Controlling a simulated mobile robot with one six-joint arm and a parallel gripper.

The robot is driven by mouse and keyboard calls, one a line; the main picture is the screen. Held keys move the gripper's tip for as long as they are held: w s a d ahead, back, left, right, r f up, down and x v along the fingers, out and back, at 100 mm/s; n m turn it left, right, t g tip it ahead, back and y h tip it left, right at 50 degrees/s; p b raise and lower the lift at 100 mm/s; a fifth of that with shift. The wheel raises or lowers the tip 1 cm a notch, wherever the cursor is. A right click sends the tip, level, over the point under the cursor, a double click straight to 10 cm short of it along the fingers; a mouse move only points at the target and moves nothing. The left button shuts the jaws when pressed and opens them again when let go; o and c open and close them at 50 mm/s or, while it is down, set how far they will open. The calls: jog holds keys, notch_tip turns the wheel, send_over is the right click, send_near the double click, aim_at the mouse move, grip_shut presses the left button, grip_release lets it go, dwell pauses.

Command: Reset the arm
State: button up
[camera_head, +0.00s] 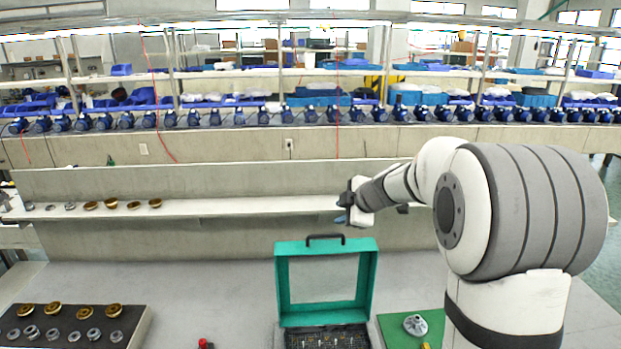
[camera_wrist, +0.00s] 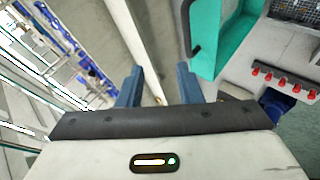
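My gripper (camera_head: 343,207) is stretched out over the work area, in front of the long shelf and above the teal case. In the wrist view its two blue fingers (camera_wrist: 158,88) stand wide apart with nothing between them. My white and grey arm fills the right side of the head view.
An open teal case (camera_head: 283,285) with a black handle stands on the grey table (camera_head: 220,290). A green mat (camera_head: 392,326) holds a metal part (camera_head: 415,325). A dark tray (camera_head: 135,322) holds brass and steel parts. The pale shelf (camera_head: 240,207) behind carries more parts at left.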

jog(key=s+d+r+m+t+h+b, duration=0.2)
jog(key=s+d+r+m+t+h, duration=0.15)
jog(key=r+m, duration=0.25)
jog(key=s+d+f+m+h+b, duration=0.2)
jog(key=s+d+m+h, duration=0.3)
jog(key=s, duration=0.3)
jog(key=s+a+f+m+g+y+b, duration=0.1)
jog(key=s+a+f+m+g, duration=0.1)
jog(key=s, duration=0.6)
jog(key=s+a+f+m+g+y+b, duration=0.1)
jog(key=s+a+f+m+g, duration=0.1)
jog(key=s+f, duration=0.5)
jog(key=s+a+f+m+g+y, duration=0.2)
jog(key=s+f+m+g, duration=0.1)
jog(key=s, duration=0.7)
notch_tip(320, 180, down, 2)
jog(key=shift+s+a+g+b, duration=0.15)
jog(key=shift+a+g+b, duration=0.25)
jog(key=shift+g, duration=0.45)
